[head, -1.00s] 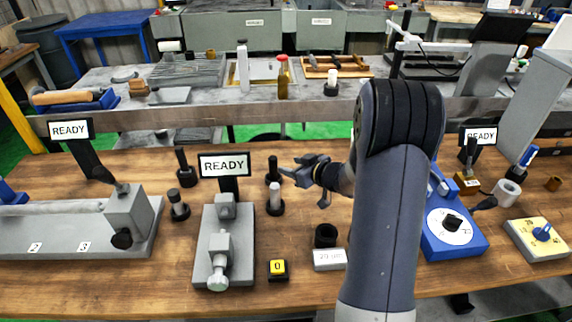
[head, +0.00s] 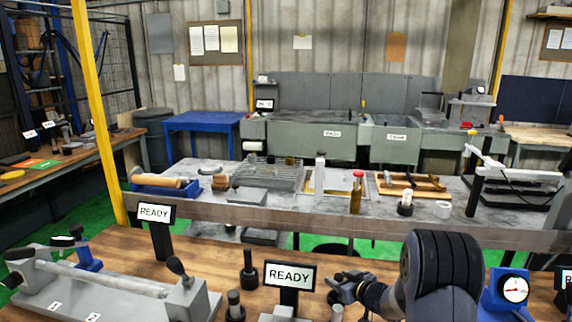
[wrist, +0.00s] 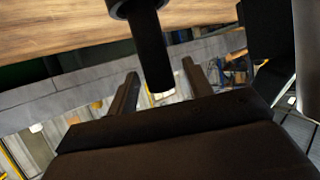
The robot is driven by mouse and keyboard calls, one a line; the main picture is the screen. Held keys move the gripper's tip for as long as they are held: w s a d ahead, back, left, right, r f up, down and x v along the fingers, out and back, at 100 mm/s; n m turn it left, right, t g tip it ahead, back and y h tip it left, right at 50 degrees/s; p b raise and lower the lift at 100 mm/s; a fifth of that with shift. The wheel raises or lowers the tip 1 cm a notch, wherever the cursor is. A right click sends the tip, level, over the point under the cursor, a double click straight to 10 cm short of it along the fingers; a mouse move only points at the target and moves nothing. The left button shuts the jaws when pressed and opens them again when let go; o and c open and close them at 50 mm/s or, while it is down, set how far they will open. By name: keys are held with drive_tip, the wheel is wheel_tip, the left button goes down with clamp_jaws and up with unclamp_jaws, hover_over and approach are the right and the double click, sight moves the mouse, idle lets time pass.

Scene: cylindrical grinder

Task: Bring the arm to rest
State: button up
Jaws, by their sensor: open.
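My gripper (head: 340,286) shows at the lower middle of the head view, just right of the central READY sign (head: 289,276). It is held above the wooden bench, pointing left. In the wrist view its two dark fingers (wrist: 160,85) stand apart. Nothing is seen held. My arm is folded at the lower right of the head view.
The wooden bench (head: 130,245) carries a grey fixture with a long bar (head: 100,278) at left, dark upright posts (head: 249,270), and a blue dial gauge (head: 514,290) at right. Behind, a grey table (head: 330,215) holds a rack, a bottle (head: 356,192) and a wooden tray (head: 412,186).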

drive_tip(key=x, duration=0.3)
drive_tip(key=shift+s+f, duration=0.15)
drive_tip(key=shift+f, duration=0.05)
drive_tip(key=shift+d+r, duration=0.1)
drive_tip(key=shift+r, duration=1.1)
drive_tip(key=shift+s, duration=0.1)
drive_tip(key=shift+f, duration=0.1)
